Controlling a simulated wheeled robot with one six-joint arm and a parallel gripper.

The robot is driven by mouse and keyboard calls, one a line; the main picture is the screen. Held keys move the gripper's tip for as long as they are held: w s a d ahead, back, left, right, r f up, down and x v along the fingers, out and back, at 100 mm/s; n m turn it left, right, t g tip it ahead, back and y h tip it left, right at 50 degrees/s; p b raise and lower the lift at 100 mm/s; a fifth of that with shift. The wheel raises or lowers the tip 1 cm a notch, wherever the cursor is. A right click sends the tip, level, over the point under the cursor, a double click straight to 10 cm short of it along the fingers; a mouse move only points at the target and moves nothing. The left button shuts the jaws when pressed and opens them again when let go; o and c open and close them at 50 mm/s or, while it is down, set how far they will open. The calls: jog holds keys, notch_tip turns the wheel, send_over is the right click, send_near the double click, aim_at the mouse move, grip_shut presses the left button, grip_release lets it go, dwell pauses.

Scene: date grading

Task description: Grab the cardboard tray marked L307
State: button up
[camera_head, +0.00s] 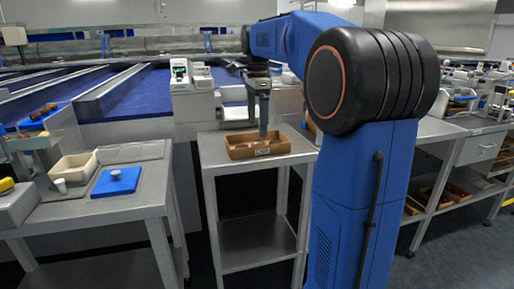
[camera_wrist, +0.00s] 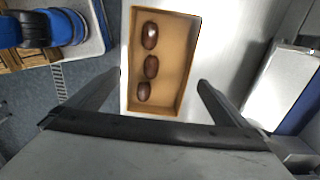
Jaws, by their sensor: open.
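A small brown cardboard tray (camera_head: 240,154) stands on the small grey metal table in the middle of the head view. Its front wall carries a pale label, too small to read surely. In the wrist view the tray (camera_wrist: 174,78) lies lengthwise between my fingers, with three dark brown dates (camera_wrist: 150,67) in a row inside. My gripper (camera_head: 263,134) points down over the tray; its fingers (camera_wrist: 160,82) are open, apart on either side of the tray's near end. They hold nothing. Finger height against the tray walls is hard to tell.
The small table (camera_head: 222,157) has bare top around the tray. A white device (camera_head: 193,77) stands behind it. On the left, another table holds a cream bin (camera_head: 74,170) and a blue board (camera_head: 117,182). Shelves with trays (camera_head: 432,196) stand at right.

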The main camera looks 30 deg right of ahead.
aim_at(257, 139)
jog(key=shift+s+f, duration=0.1)
jog(key=shift+f, duration=3.25)
jog(key=c, duration=0.7)
